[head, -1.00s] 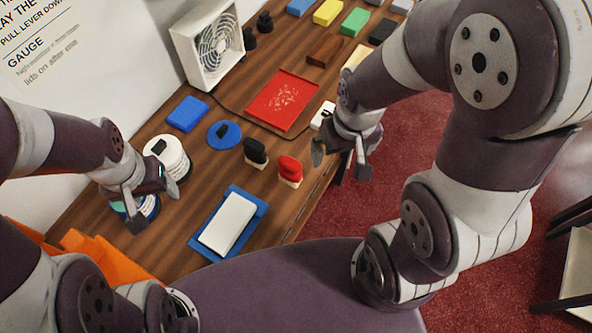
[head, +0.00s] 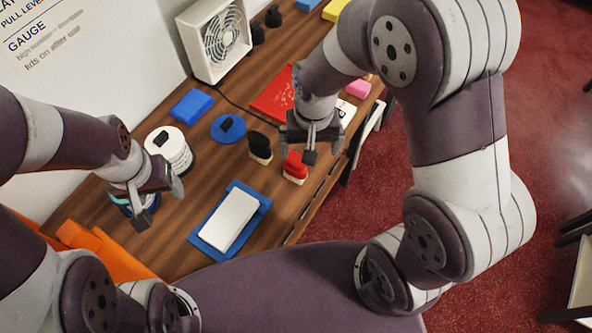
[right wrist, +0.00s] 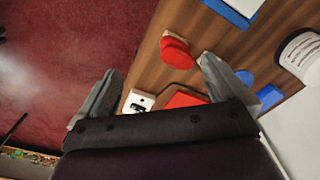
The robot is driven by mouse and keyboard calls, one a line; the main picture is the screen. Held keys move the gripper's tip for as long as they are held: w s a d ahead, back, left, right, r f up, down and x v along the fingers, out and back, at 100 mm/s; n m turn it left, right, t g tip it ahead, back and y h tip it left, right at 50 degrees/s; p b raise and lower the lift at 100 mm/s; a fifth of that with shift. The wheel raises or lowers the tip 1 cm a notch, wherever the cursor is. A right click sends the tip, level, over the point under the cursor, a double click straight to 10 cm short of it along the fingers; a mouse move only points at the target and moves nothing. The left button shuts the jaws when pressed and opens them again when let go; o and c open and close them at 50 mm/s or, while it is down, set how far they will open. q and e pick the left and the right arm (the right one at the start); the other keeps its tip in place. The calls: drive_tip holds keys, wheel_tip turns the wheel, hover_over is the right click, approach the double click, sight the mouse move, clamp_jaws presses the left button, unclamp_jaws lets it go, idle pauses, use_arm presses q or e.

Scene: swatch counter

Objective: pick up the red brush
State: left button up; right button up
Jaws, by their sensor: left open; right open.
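The red brush (head: 295,169), with a pale bristle base, stands on the wooden counter near its right edge. My right gripper (head: 310,142) is open just behind and above it in the head view, partly covering the view around it. In the right wrist view the red brush (right wrist: 175,50) shows beyond the open fingers, closer to the right-hand finger, with nothing between them. My left gripper (head: 162,202) is open at the left, over a dark blue-rimmed round thing that it partly hides.
A black brush (head: 259,148) stands just left of the red one. A blue tray (head: 203,241) with a white block (head: 229,220) lies in front. A blue disc (head: 228,128), a white tub (head: 172,152), a red tray (head: 268,101) and a fan (head: 212,45) are farther off.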

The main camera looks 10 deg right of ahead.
sight(295, 158)
drive_tip(key=w+m, duration=0.1)
drive_tip(key=w+a+f+m, duration=0.1)
drive_tip(key=m, duration=0.1)
drive_tip(key=w+a+m, duration=0.1)
drive_tip(key=w+m, duration=0.1)
drive_tip(key=shift+w+a+f, duration=0.1)
drive_tip(key=shift+a+f, duration=0.05)
drive_tip(key=shift+a, duration=0.05)
drive_tip(key=shift+m, duration=1)
drive_tip(key=shift+s+d+f+p, duration=0.1)
drive_tip(key=shift+s+f+p, duration=0.1)
drive_tip(key=shift+f, duration=0.4)
drive_tip(key=shift+s+d+f+p, duration=0.1)
drive_tip(key=shift+s+f+p, duration=0.1)
drive_tip(key=shift+f, duration=0.4)
drive_tip(key=f, duration=0.3)
drive_tip(key=f+p, duration=0.1)
drive_tip(key=f, duration=0.5)
drive_tip(key=shift+w+a+f+p, duration=0.1)
drive_tip(key=shift+w+f+p, duration=0.2)
drive_tip(key=shift+w, duration=0.05)
drive_tip(key=shift+w+f, duration=0.1)
drive_tip(key=shift+f, duration=0.05)
use_arm(q)
drive_tip(key=shift+r, duration=0.85)
use_arm(e)
drive_tip(key=c, duration=1.1)
